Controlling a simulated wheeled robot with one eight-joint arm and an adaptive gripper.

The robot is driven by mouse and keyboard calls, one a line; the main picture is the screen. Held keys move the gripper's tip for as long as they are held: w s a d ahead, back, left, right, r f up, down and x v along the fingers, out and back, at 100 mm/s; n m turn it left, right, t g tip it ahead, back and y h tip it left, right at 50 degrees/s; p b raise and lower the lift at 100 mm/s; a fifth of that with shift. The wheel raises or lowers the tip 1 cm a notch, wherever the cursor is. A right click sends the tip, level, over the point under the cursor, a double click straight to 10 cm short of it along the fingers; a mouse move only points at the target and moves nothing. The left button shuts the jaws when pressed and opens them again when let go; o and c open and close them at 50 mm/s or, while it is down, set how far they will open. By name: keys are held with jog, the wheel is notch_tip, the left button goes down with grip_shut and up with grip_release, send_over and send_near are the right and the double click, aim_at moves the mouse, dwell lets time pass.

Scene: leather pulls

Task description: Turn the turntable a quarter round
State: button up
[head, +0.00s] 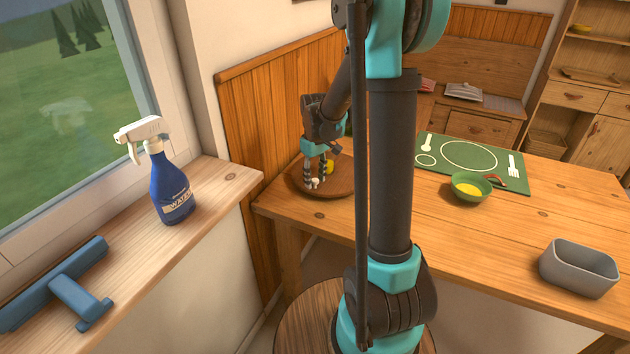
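The turntable (341,190) is a round brown wooden disc with a raised rim. It lies on the left end of the wooden table, and my arm hides its right part. My gripper (315,182) points down over the disc, its two dark fingers near the front left part. A small pale knob or peg shows at the fingertips; I cannot tell whether the fingers touch or grip it. A small yellow thing (329,167) is just behind the fingers, on or over the disc.
A green placemat (480,152), a green bowl (462,190) with yellow contents and a grey bin (580,267) are on the table (420,245). A wooden wall panel (260,110) stands close behind the turntable. The sill holds a blue spray bottle (171,185) and a blue squeegee-like tool (65,290).

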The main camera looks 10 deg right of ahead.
jog(key=shift+f, duration=0.6)
grip_shut()
